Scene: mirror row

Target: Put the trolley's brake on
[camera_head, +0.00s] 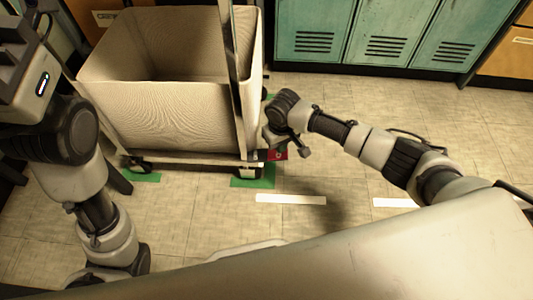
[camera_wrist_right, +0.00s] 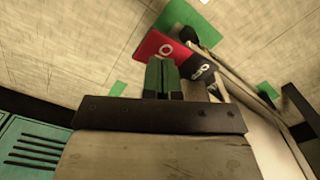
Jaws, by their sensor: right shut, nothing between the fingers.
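The trolley (camera_head: 160,115) is a large beige fabric bin on a wheeled frame, at the upper left of the head view. At its near right corner sits a red pedal (camera_head: 280,154). In the right wrist view the red pedal (camera_wrist_right: 164,47) bears white lettering, and a black lettered piece (camera_wrist_right: 203,71) lies beside it. My right gripper (camera_wrist_right: 162,66) is shut and empty, its green fingertips just at the red pedal's edge. I cannot tell whether they touch it. In the head view its hand is at the trolley's corner. My left gripper is not in view.
Teal lockers (camera_head: 393,32) line the back wall. Green patches (camera_head: 253,181) lie on the floor at the trolley's wheels. White strips (camera_head: 291,199) mark the tiled floor in front. The floor right of the trolley is clear apart from my right arm.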

